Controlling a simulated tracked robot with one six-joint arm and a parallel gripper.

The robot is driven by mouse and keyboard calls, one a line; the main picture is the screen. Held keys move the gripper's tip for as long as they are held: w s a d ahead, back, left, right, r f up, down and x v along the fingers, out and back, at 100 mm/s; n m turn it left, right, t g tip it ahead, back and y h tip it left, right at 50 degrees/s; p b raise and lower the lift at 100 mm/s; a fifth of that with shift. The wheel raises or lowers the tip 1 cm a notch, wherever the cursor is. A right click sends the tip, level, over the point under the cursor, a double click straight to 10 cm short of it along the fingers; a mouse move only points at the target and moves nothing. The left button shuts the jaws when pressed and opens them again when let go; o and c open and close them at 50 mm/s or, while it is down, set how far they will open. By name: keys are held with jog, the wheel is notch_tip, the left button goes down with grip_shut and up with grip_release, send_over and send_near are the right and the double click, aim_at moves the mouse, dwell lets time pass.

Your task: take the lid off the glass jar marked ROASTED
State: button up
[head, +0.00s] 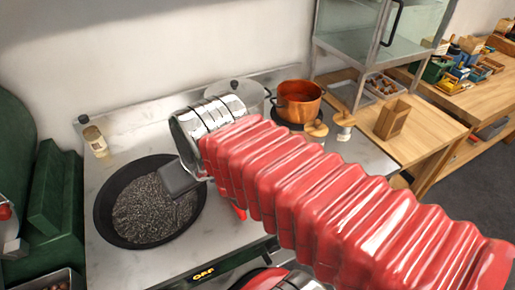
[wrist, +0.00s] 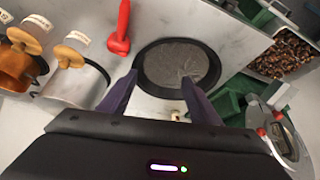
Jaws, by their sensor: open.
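Two jars with round wooden lids stand at the back right of the counter in the head view, one lid (head: 317,128) partly behind my red-sleeved arm, the other lid (head: 345,119) farther right. In the wrist view two wooden lids (wrist: 27,40) (wrist: 70,56) show at the left with white labels beside them. The lettering is too small to read, so I cannot tell which jar is marked ROASTED. My gripper (wrist: 158,82) is open and empty above the counter by the black pan (wrist: 150,72), apart from the jars. In the head view only its dark end (head: 180,180) shows.
The black pan (head: 104,218) holds dark grains. A copper pot (head: 300,101) stands at the back. A small labelled jar (head: 94,140) is at the back left. A red-handled tool (wrist: 121,28) lies on the counter. A chestnut tray (wrist: 253,68) is at the wrist view's right.

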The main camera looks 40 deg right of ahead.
jog(key=o, duration=0.6)
jog(key=w+d, duration=0.1)
jog(key=d, duration=0.2)
jog(key=w+d+r+m, duration=0.1)
jog(key=d, duration=0.3)
jog(key=w+d+r+m+h, duration=0.1)
jog(key=w+d, duration=0.1)
jog(key=d, duration=0.2)
jog(key=shift+d+r+g, duration=0.1)
jog(key=shift+r+g, duration=0.1)
jog(key=shift+g, duration=0.1)
jog(key=shift+o, duration=0.2)
jog(key=d+m, duration=0.2)
jog(key=d, duration=0.9)
jog(key=shift+s+m+g+h, duration=0.15)
jog(key=shift+m+g+h, duration=0.25)
jog(key=shift+f, duration=0.15)
jog(key=x, duration=0.8)
jog(key=shift+f, duration=0.2)
